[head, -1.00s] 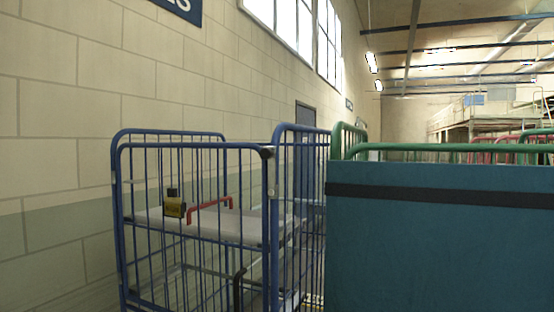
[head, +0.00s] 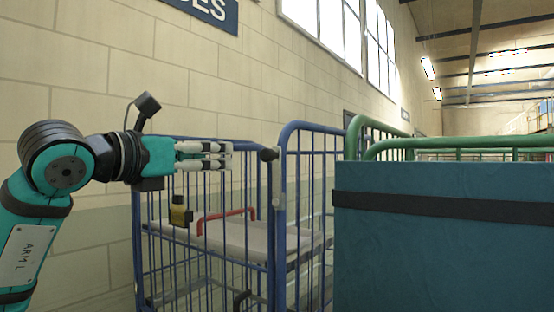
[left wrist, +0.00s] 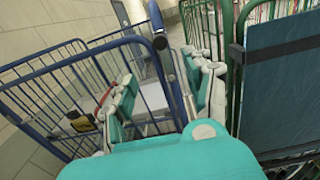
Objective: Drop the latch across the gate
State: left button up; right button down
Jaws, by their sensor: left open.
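The blue barred gate (head: 205,270) is the front panel of a blue cage trolley, also in the left wrist view (left wrist: 60,70). A dark knobbed fitting (head: 268,154), which looks like the latch, sits at the gate's top right corner beside a blue post. It also shows in the left wrist view (left wrist: 160,42). My left gripper (head: 226,156) is open and empty, a little left of the fitting at about its height in the head view. In the left wrist view the post lies between the spread fingers (left wrist: 168,92); depth is unclear. My right gripper is not in view.
A yellow and black block (head: 181,213) and a red bar (head: 225,213) show at the cage, with a pale shelf (head: 250,240) behind the bars. A teal panel (head: 440,250) and green-framed trolley (head: 460,142) stand close on the right. A block wall (head: 90,60) runs along the left.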

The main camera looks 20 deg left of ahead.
pick_arm(q)
jog(key=p, duration=0.2)
send_near(264, 156)
jog(key=p+x, duration=0.4)
jog(key=x, duration=0.6)
jog(key=shift+w+d, duration=0.1)
jog(key=shift+w, duration=0.05)
jog(key=shift+w+d+f+p, duration=0.1)
jog(key=shift+w+d+p, duration=0.05)
jog(key=shift+w+p, duration=0.25)
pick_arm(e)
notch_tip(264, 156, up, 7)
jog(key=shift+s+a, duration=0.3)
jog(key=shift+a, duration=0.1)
pick_arm(q)
grip_shut()
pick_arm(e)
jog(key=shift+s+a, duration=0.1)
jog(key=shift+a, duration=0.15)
